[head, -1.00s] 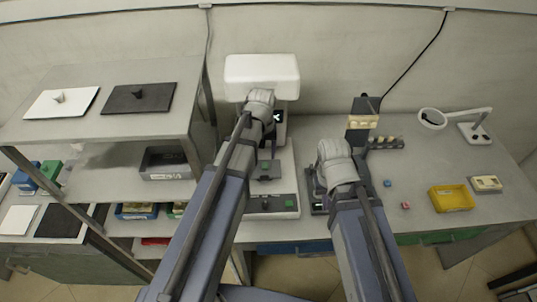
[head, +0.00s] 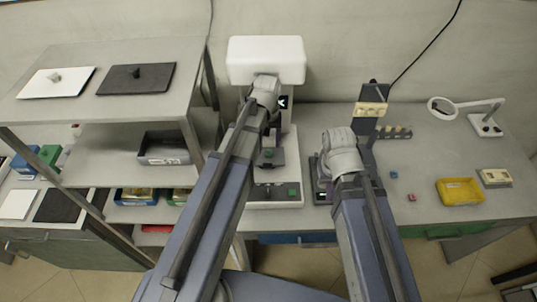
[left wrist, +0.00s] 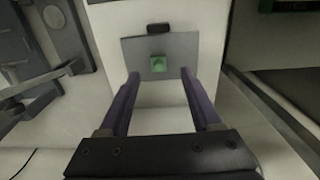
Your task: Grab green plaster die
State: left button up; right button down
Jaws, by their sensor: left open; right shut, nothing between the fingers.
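The green plaster die (left wrist: 158,64) is a small green cube. It sits on a grey square plate (left wrist: 185,50) in the left wrist view. In the head view the die (head: 268,153) rests on the small dark stage of the white machine. My left gripper (left wrist: 159,75) is open and empty. In the wrist picture its two fingertips lie to either side of the die's near side; I cannot tell the gap in height. In the head view my left wrist is in front of the machine. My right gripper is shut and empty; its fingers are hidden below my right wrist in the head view.
The white machine (head: 266,58) has a head above the stage and a base with a green button. A metal shelf (head: 60,115) stands at the left. A dark stand (head: 368,120), a yellow bin (head: 460,191), small blue and red cubes and a magnifier lamp occupy the right table.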

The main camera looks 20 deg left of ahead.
aim_at(268, 150)
pick_arm(q)
notch_tip(268, 150, down, 5)
jog(key=b, duration=0.5)
jog(key=shift+w+f, duration=0.1)
jog(key=shift+w, duration=0.05)
jog(key=shift+c, duration=0.2)
grip_shut()
